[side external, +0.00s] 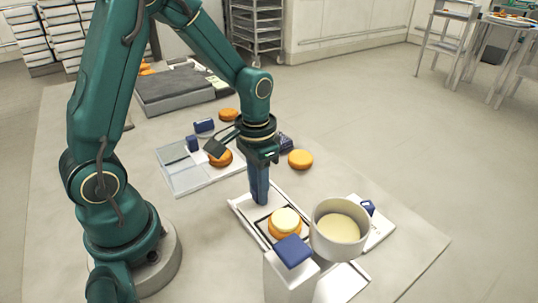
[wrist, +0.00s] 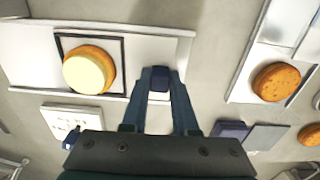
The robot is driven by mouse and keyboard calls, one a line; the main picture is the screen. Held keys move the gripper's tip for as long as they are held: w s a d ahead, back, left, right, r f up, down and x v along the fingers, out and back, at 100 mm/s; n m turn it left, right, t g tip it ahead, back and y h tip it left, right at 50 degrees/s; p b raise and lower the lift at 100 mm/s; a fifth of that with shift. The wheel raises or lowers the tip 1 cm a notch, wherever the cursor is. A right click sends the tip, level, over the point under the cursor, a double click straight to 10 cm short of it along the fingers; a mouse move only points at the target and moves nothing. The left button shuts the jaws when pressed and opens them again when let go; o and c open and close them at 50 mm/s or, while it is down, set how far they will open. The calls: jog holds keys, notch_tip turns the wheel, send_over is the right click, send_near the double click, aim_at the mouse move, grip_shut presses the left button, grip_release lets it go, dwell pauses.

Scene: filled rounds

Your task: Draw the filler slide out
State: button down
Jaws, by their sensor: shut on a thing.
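The filler slide (side external: 240,205) is a long white strip with raised edges; its white bed (wrist: 140,42) shows in the wrist view. A dark square frame (wrist: 121,66) on it surrounds an orange-brown round with a pale cream top (side external: 285,222), also in the wrist view (wrist: 88,70). My gripper (side external: 260,198) points down at the slide's far left end. In the wrist view my fingers (wrist: 160,82) are shut on a small dark blue handle (wrist: 160,74) at the slide's end. The handle is hidden in the side view.
A white pot of cream (side external: 340,228) stands close right of the round. A white post with a blue top (side external: 293,252) stands in front. A pale tray (side external: 185,180) with a round (side external: 220,157) lies behind left. Another round (side external: 300,159) lies on the table.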

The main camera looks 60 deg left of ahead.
jog(key=shift+w+a, duration=0.1)
jog(key=shift+a, duration=0.25)
jog(key=c, duration=0.7)
grip_release()
jog(key=shift+d, duration=0.1)
jog(key=shift+r, duration=2.65)
jog(key=shift+w+d+r, duration=0.1)
jog(key=shift+r, duration=0.3)
jog(key=shift+s+d+r+t, duration=0.6)
jog(key=shift+s+r+t, duration=0.35)
jog(key=shift+s+r, duration=0.45)
jog(key=shift+s+d+r+t, duration=0.6)
jog(key=shift+s+r+t, duration=0.45)
jog(key=shift+s, duration=0.6)
jog(key=shift+s+d+r+t, duration=0.6)
jog(key=shift+s+r+t, duration=0.2)
jog(key=shift+s+r, duration=0.65)
